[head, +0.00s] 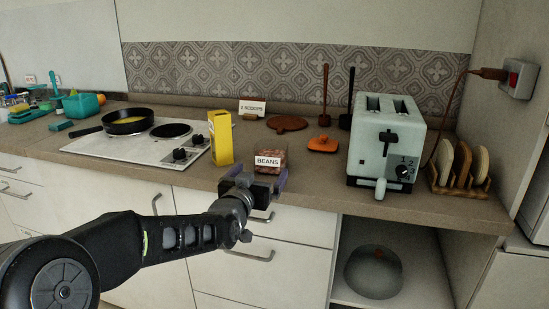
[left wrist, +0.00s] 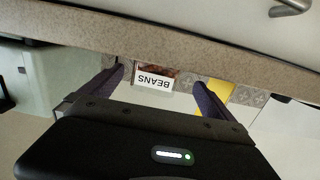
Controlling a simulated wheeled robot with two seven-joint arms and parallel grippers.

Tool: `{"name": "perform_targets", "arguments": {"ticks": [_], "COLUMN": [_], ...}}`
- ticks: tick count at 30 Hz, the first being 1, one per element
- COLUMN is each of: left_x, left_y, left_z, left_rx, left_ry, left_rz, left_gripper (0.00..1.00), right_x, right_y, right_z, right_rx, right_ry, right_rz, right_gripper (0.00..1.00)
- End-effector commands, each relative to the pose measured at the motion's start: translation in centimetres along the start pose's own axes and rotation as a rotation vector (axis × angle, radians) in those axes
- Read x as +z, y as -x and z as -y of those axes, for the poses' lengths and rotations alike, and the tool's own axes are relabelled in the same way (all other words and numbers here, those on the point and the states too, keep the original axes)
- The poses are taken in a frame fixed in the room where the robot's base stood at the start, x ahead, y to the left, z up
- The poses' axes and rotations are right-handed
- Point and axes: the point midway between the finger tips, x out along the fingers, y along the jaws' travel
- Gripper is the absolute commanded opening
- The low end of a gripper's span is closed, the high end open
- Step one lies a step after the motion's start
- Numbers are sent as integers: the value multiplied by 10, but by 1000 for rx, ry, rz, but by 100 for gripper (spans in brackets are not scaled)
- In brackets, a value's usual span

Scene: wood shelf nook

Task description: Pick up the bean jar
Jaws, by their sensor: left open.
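The bean jar (head: 270,160) stands near the front edge of the counter, a small see-through container with reddish-brown contents and a white BEANS label. My left gripper (head: 254,182) is open and empty just in front of it, at the counter edge and slightly lower in the picture. In the left wrist view the jar (left wrist: 155,78) appears upside down, framed between the two spread fingers of the gripper (left wrist: 160,90). It looks to lie beyond the fingertips, and I see no contact. The jar's lower part is partly hidden by the gripper in the head view. My right gripper is not in view.
A yellow box (head: 221,138) stands close to the left of the jar. A white toaster (head: 385,145) is to the right, with an orange-brown lidded item (head: 323,144) between. A stove (head: 140,147) holds a pan (head: 128,122). Drawer handles (head: 250,254) lie below the counter.

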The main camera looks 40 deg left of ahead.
Motion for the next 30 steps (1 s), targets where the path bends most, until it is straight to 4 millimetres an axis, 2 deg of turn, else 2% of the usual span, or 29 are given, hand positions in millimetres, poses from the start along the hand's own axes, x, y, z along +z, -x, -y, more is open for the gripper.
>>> {"name": "perform_targets", "arguments": {"ticks": [8,15,25,30], "left_x": [1,1,1,1], "left_y": [-2,-24,-27,-43], "left_z": [0,-1,-1,-3], "left_rx": [1,1,1,1], "left_ry": [0,0,1,-1], "left_rz": [1,2,2,2], "left_gripper": [100,100,100,100], "right_x": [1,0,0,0], "right_y": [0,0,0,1], "right_z": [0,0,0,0], "right_rx": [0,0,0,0], "right_ry": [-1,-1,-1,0], "right_rz": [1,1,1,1], "right_gripper": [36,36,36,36]}}
